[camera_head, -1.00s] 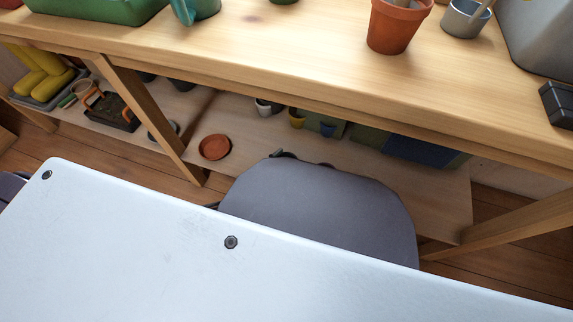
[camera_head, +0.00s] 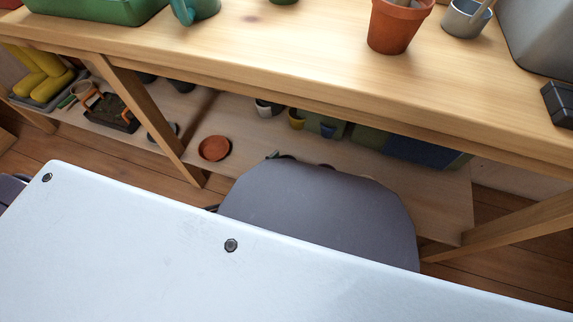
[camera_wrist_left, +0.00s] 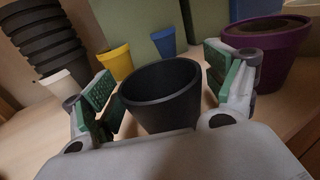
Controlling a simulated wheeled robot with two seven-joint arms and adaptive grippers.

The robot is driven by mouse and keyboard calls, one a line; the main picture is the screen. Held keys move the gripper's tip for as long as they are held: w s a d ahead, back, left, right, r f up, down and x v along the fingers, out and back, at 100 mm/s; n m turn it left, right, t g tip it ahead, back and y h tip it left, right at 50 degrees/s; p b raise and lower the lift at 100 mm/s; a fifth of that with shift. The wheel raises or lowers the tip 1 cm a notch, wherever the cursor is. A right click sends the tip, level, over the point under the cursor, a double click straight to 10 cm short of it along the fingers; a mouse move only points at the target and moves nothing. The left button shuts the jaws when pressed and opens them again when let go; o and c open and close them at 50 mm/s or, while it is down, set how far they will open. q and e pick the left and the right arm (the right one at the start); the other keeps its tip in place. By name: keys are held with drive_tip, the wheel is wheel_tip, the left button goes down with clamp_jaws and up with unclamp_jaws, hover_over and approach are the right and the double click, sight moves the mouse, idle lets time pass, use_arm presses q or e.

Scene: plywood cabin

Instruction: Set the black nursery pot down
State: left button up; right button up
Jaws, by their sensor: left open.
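The black nursery pot (camera_wrist_left: 163,95) is in the middle of the left wrist view, upright and empty, with its rim facing me. My left gripper (camera_wrist_left: 165,88) is open, with one green-padded finger on each side of the pot. Gaps show between the pads and the pot's wall. The pot's base is hidden behind the gripper body. In the head view, my own grey arm link covers most of the gripper and the pot. My right gripper is not in view.
On the lower shelf (camera_head: 345,160), a purple pot (camera_wrist_left: 268,65) is close on the right, and yellow (camera_wrist_left: 117,62) and blue (camera_wrist_left: 164,42) pots stand behind. A white pot (camera_wrist_left: 60,85) and stacked dark pots (camera_wrist_left: 40,35) are left. The workbench top (camera_head: 300,45) overhangs the shelf.

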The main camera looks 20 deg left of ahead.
use_arm(q)
drive_tip(key=shift+r, duration=0.1)
drive_tip(key=shift+s+a, duration=0.25)
drive_tip(key=shift+s, duration=0.25)
drive_tip(key=p+v, duration=0.3)
drive_tip(key=v, duration=0.8)
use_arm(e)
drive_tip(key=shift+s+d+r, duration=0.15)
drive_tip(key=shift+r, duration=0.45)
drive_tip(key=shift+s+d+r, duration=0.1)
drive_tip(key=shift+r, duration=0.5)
use_arm(q)
drive_tip(key=shift+r, duration=0.15)
